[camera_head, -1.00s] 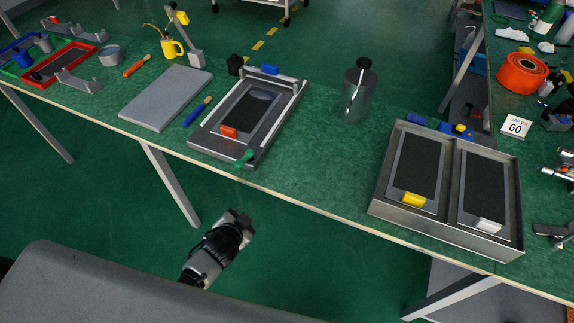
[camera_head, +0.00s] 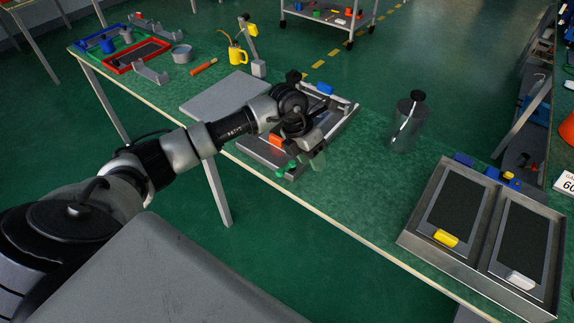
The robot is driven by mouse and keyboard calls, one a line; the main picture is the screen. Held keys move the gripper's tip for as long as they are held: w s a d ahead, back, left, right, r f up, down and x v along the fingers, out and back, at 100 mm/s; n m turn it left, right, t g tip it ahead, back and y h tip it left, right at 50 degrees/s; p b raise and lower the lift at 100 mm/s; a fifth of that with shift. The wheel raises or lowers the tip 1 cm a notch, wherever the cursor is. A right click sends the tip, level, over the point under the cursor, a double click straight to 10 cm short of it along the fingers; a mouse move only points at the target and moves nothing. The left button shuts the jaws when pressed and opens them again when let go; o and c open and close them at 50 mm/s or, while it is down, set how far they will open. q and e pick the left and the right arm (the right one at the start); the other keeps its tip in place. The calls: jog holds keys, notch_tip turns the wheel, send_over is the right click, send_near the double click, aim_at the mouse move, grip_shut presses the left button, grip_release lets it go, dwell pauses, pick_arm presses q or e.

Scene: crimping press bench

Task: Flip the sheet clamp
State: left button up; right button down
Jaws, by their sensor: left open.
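A grey metal frame fixture (camera_head: 340,123) lies on the green bench, holding a dark sheet with a red tab (camera_head: 276,141). A small green clamp lever (camera_head: 285,169) sits at its near end. I take this lever for the sheet clamp. My left arm reaches in from the left, and my left gripper (camera_head: 309,152) is open over the near right part of the fixture, close to the lever's right side. The gripper and wrist hide much of the dark sheet. I cannot tell whether a finger touches the lever. My right gripper is not in view.
A grey plate (camera_head: 207,98) lies left of the fixture. A clear canister with a black knob (camera_head: 404,128) stands to its right. A two-bay metal tray (camera_head: 414,241) with yellow and white tabs is at the right. Bench surface between canister and tray is clear.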

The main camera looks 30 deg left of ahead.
aim_at(284, 168)
pick_arm(q)
jog(key=a+r+y, duration=0.2)
jog(key=a+y, duration=0.2)
jog(key=a, duration=0.4)
jog(key=shift+g+y, duration=0.3)
jog(key=shift+g, duration=0.1)
notch_tip(284, 168, down, 10)
jog(key=shift+w+a+f+p, duration=0.1)
jog(key=shift+w+f+p, duration=0.05)
jog(key=shift+p, duration=0.6)
grip_shut()
